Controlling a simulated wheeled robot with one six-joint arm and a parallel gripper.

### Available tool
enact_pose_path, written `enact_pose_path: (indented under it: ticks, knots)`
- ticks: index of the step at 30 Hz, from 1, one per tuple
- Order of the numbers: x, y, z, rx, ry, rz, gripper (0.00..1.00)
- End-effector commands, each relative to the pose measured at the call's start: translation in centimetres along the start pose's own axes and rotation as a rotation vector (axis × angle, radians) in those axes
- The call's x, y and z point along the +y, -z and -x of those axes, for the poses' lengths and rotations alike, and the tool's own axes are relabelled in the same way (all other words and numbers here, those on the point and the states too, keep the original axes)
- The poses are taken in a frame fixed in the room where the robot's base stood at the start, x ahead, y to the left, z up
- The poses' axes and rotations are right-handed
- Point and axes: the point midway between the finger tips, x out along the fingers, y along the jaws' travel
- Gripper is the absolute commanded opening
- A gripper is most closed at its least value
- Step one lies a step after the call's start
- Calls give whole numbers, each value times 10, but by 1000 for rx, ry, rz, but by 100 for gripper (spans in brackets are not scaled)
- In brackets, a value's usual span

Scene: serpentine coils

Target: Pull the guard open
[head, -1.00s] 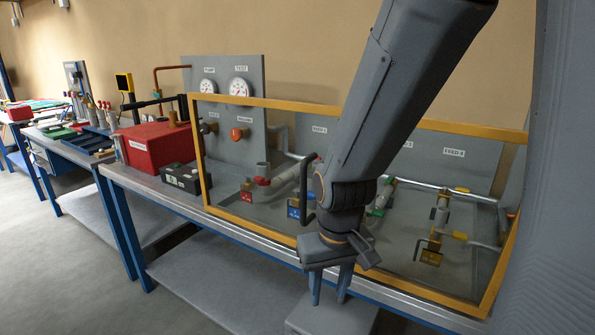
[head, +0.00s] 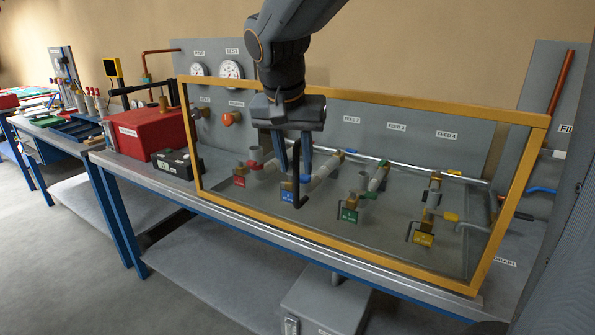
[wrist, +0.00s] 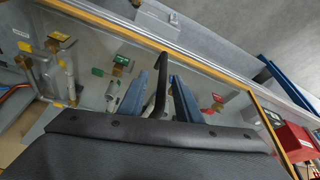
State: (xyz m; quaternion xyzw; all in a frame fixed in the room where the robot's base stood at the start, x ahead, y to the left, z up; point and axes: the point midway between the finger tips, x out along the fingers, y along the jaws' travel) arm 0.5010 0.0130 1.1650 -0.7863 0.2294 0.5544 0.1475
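The guard (head: 350,245) is a clear panel in a yellow frame, standing across the front of the bench in the head view; its yellow frame also shows in the wrist view (wrist: 110,22). A black bar handle (head: 297,190) is on its front. My gripper (head: 295,172) points down at the handle. In the wrist view, the handle (wrist: 162,70) lies between the two blue fingers of my gripper (wrist: 159,80), with small gaps visible beside it. The fingers look apart, not closed on the handle. The guard looks closed.
Behind the guard are pipes and several valves with coloured tags (head: 349,215), and gauges (head: 231,70) on a grey panel. A red box (head: 150,138) and a black box (head: 174,163) stand left of the guard. A grey box (head: 320,302) stands below the bench front.

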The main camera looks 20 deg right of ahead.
Motion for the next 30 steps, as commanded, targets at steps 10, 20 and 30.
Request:
enact_pose_path:
  ticks: [10, 20, 30]
  knots:
    - [-4, 18, 11, 42, -14, -91, 31]
    - [-4, 20, -38, 41, -14, -89, 31]
    - [-4, 21, -54, 43, -10, -90, 31]
